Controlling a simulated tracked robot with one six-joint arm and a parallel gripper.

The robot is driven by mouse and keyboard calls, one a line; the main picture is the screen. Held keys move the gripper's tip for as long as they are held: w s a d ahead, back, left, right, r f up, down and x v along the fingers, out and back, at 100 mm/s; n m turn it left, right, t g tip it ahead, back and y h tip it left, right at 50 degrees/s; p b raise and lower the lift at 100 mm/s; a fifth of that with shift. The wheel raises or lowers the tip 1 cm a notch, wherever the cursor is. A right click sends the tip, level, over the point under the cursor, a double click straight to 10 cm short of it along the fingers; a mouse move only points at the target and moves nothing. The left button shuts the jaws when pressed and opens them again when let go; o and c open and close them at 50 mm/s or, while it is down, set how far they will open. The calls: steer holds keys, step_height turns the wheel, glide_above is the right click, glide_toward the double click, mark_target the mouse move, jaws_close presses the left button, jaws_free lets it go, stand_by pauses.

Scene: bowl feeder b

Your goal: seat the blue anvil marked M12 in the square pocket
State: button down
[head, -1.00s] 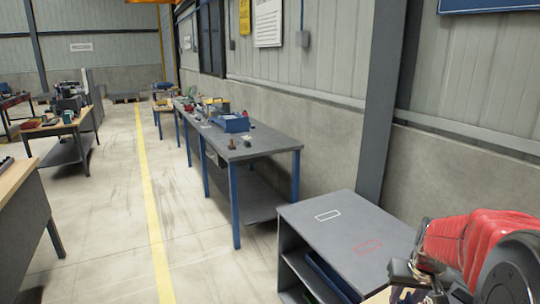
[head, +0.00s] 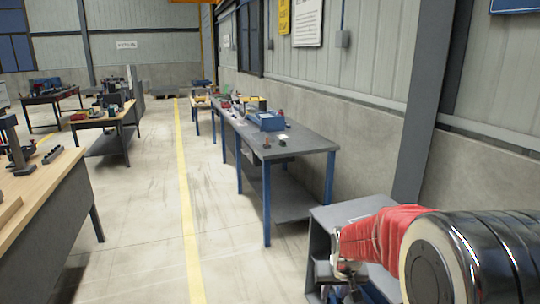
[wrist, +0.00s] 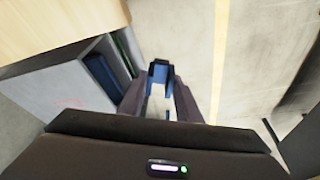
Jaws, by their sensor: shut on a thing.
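My gripper (wrist: 160,108) is shut on a blue piece (wrist: 158,70), which shows between and just beyond the fingertips in the wrist view. No M12 mark can be read on it, so I cannot confirm that it is the named anvil. In the head view my gripper (head: 345,272) is low at the right, in front of a grey cabinet, and what it holds is hard to make out there. I cannot pick out a square pocket in either view.
A long grey bench (head: 310,141) with blue legs stands along the right wall, bearing a blue box (head: 267,121) and small parts. The grey cabinet (head: 325,222) is close at right. A wood-topped table (head: 50,185) is at left. Open floor with a yellow line (head: 186,190) lies between.

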steer(key=shift+a+f, duration=0.1)
steer(key=shift+a, duration=0.95)
steer(key=s+f, duration=0.3)
steer(key=f, duration=1.1)
steer(key=shift+s+f, duration=0.2)
steer(key=shift+s, duration=0.2)
steer(key=shift+s, duration=0.15)
